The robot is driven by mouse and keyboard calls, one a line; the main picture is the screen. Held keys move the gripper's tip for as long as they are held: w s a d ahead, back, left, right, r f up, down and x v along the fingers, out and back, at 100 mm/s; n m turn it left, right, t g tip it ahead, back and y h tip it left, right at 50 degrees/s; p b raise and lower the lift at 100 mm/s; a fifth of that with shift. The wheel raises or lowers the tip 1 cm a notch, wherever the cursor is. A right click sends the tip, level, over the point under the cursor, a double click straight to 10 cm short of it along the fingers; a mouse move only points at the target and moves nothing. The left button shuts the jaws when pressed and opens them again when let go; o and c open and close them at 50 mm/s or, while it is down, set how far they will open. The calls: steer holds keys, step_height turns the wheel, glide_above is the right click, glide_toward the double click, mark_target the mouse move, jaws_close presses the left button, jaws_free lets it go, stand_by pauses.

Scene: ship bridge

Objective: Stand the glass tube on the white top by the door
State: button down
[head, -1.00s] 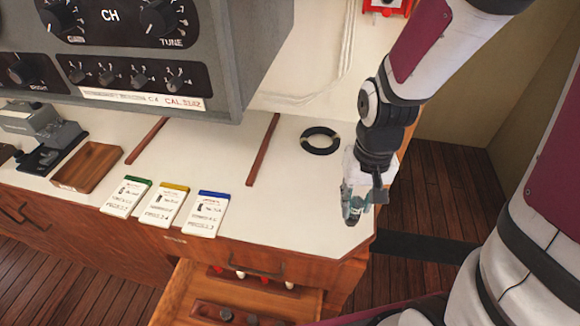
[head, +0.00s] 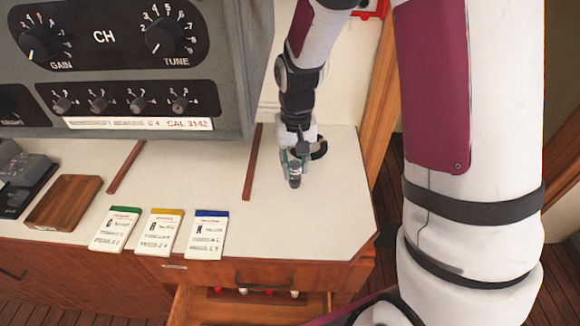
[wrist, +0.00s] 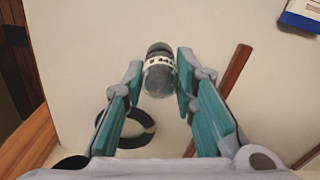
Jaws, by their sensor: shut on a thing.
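My gripper (head: 294,160) is shut on the glass tube (head: 295,180), over the right part of the white top (head: 325,220). In the head view the tube points down from the fingers, roughly upright, with a dark lower end. In the wrist view the tube (wrist: 160,75) sits between the teal fingertips (wrist: 158,78), clear with a banded, marked collar and a dark end. I cannot tell whether its lower end touches the top. The fingers hide part of the tube.
A black ring (wrist: 138,118) lies on the top close to the gripper. A wooden strip (head: 252,165) runs to its left. Three cards (head: 207,236) and a wooden tray (head: 62,203) lie further left. A grey radio panel (head: 130,70) overhangs the back. The right front of the top is clear.

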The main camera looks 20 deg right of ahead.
steer(key=shift+w+a+f+p, duration=0.1)
steer(key=shift+w+f+p, duration=0.05)
steer(key=shift+w+f, duration=0.7)
steer(key=shift+w+f+p, duration=0.15)
steer(key=shift+w+f, duration=0.5)
steer(key=shift+f, duration=0.4)
steer(key=shift+f, duration=0.1)
steer(key=c, duration=1.3)
jaws_free()
